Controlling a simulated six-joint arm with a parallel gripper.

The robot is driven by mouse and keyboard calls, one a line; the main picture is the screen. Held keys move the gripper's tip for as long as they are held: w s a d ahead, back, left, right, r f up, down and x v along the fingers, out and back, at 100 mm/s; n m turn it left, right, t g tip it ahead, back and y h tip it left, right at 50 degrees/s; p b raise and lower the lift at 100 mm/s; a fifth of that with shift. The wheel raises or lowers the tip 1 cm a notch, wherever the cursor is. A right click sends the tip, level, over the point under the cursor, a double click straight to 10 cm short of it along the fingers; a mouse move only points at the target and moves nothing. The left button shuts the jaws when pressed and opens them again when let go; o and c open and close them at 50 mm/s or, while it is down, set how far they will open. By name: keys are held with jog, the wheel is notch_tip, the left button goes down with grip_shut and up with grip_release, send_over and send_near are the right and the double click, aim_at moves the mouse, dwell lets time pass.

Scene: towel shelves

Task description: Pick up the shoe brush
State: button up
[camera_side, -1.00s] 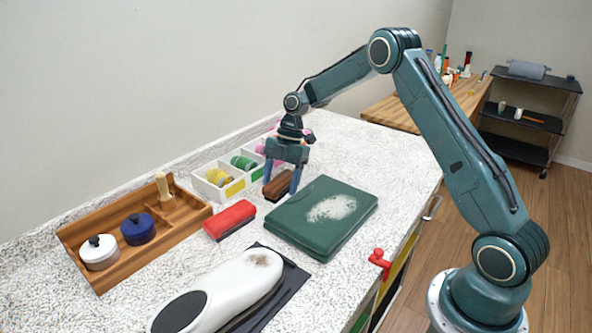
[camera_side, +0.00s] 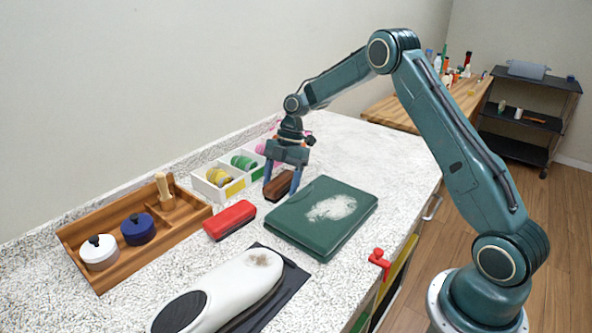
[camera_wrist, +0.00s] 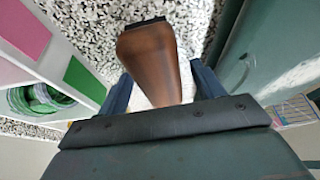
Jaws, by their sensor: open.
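The shoe brush (camera_side: 281,184) has a brown wooden body and lies on the speckled counter between the box of coloured rolls and the green folded item. My gripper (camera_side: 282,187) is low over it, pointing down, with its two fingers open on either side of the brush. In the wrist view the wooden brush (camera_wrist: 151,62) lies between my open fingers (camera_wrist: 160,92). I cannot tell whether either finger touches it.
A green folded item (camera_side: 290,222) with a pale patch lies close on the right. A white divided box (camera_side: 236,188) stands close on the left. A red block (camera_side: 229,219), a wooden tray (camera_side: 100,272) and a white shoe (camera_side: 235,285) are nearer the camera.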

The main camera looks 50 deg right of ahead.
aim_at(281, 179)
jog(key=c, duration=1.1)
jog(key=shift+r, duration=5.3)
